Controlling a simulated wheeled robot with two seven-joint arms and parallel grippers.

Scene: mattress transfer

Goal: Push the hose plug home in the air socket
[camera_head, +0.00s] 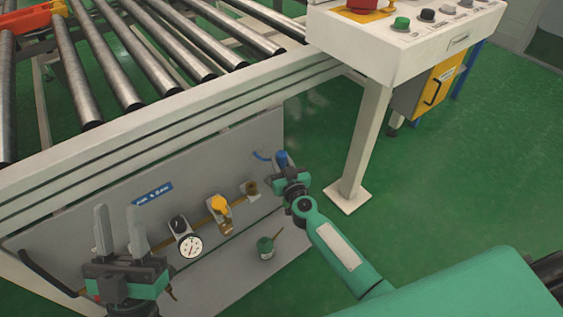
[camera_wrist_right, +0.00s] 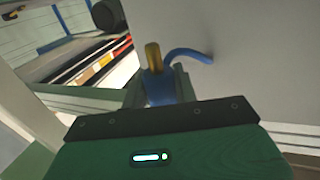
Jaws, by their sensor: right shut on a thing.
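The hose plug shows in the right wrist view as a blue body with a brass tip (camera_wrist_right: 153,56). My right gripper (camera_head: 283,168) is shut on the blue body (camera_wrist_right: 158,90), and the brass tip sticks out beyond the fingers. The blue hose (camera_wrist_right: 190,53) curves away to the panel. The brass air socket (camera_head: 250,188) is on the grey panel in the head view, left of my right gripper and apart from it. The socket cannot be made out in the wrist view. My left gripper (camera_head: 120,232) is open and empty at lower left, fingers pointing up.
The panel (camera_head: 258,140) under the roller conveyor (camera_head: 130,65) carries a pressure gauge (camera_head: 190,246), a yellow-topped valve (camera_head: 219,205) and a blue label (camera_head: 153,194).

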